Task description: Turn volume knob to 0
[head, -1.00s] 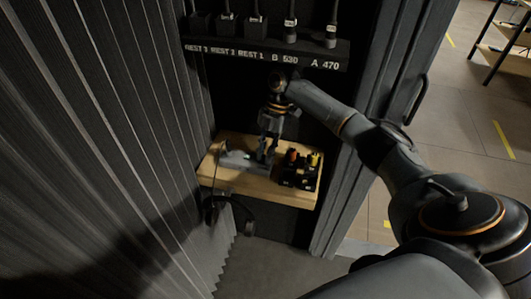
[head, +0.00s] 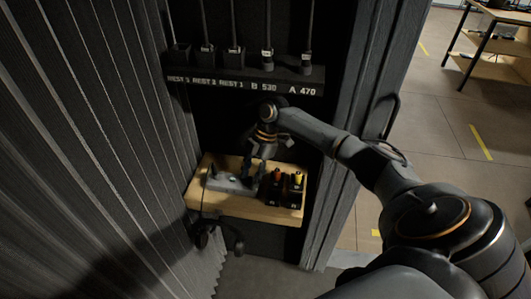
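A low grey device (head: 222,184) with a small lit spot lies on the left half of a wooden shelf (head: 270,214). My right gripper (head: 254,178) points down at the device's right end, its fingertips at or just above the top. The volume knob cannot be made out; the fingers cover that end of the device. The fingers are small and dark, and whether they are shut on anything cannot be told. My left gripper is not in view.
Black holders with red and yellow tops (head: 285,187) stand close right of my gripper. Headphones (head: 212,233) hang below the shelf front. A labelled rack (head: 235,84) with several upright black items is above. A pleated dark curtain (head: 90,150) closes the left.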

